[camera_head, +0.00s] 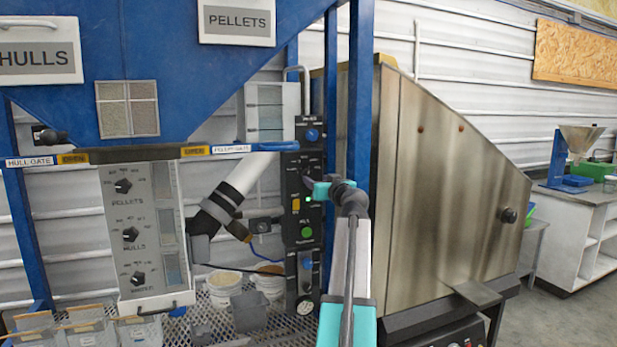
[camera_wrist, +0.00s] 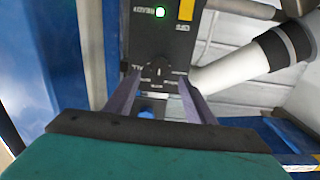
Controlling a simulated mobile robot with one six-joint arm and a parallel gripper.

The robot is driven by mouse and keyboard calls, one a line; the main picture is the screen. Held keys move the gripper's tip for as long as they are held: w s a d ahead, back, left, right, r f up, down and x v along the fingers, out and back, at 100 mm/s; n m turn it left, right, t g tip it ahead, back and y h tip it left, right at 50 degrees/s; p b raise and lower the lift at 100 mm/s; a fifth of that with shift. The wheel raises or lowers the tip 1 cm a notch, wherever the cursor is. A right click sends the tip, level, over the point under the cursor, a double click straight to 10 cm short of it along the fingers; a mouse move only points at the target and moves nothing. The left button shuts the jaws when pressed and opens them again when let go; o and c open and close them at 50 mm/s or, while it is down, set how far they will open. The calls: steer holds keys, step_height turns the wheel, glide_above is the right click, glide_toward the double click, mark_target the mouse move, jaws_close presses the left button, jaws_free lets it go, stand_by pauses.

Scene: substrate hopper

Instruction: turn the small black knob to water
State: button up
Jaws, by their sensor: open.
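A narrow black control panel (camera_head: 290,160) stands upright left of centre in the head view. My gripper (camera_head: 311,188) is in front of its upper half, with its teal wrist to the right. In the wrist view, which looks upside down, a small black knob (camera_wrist: 156,75) sits on the panel face between the two fingers of my gripper (camera_wrist: 158,78). The fingers are apart, one on each side of the knob. I cannot tell whether they touch it. Small white lettering surrounds the knob, too blurred to read surely. In the head view, my gripper partly hides the knob.
A white panel (camera_head: 145,290) with several black dials hangs at left. A blue post (camera_head: 360,100) and a steel cabinet (camera_head: 450,200) stand at right.

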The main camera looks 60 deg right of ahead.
mark_target(308, 175)
steer(key=shift+p+x, duration=0.55)
steer(key=shift+x, duration=3.2)
steer(key=c, duration=1.1)
steer(key=shift+o, duration=0.2)
